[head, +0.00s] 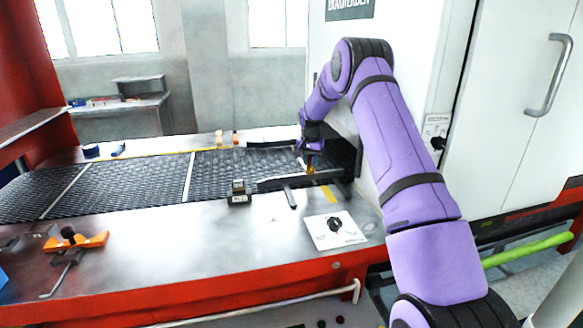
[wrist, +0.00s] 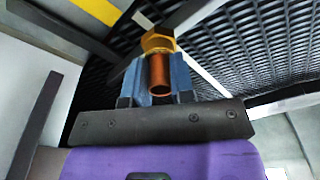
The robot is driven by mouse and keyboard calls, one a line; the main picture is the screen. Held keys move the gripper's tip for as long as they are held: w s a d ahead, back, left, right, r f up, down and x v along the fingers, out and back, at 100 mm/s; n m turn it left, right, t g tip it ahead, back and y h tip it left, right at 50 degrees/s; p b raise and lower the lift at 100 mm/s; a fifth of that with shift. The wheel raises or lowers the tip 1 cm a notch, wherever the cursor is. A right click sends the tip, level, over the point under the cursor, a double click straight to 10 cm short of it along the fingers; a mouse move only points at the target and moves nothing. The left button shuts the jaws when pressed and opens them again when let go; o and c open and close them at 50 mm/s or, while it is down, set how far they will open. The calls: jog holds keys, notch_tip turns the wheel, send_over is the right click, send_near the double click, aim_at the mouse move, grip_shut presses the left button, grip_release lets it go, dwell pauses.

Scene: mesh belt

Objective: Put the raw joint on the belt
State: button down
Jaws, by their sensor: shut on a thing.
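The raw joint, a copper tube with a brass hex nut (wrist: 159,68), is held between the blue fingers of my gripper (wrist: 160,82) in the wrist view. In the head view the joint (head: 310,170) shows as a small gold spot below my gripper (head: 311,162). The black mesh belt (head: 140,185) runs across the bench to the oven opening; its mesh (wrist: 225,45) shows beyond the joint in the wrist view. My gripper is at the belt's right end, near the near-side guide rail. I cannot tell whether the joint touches anything.
A dark guide rail (head: 290,181) stands along the belt's near edge. A small black device (head: 239,196) and a panel with a knob (head: 335,226) sit on the bench front. The white oven cabinet (head: 430,60) is close on the right. The belt's middle and left are clear.

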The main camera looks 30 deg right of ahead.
jog(key=w+a, duration=0.1)
jog(key=w, duration=0.1)
jog(key=w+a, duration=0.3)
jog(key=w, duration=0.1)
jog(key=shift+w+a+f, duration=0.2)
jog(key=shift+w+f, duration=0.2)
jog(key=shift+f, duration=1.7)
jog(key=shift+f, duration=0.1)
jog(key=c, duration=1)
grip_release()
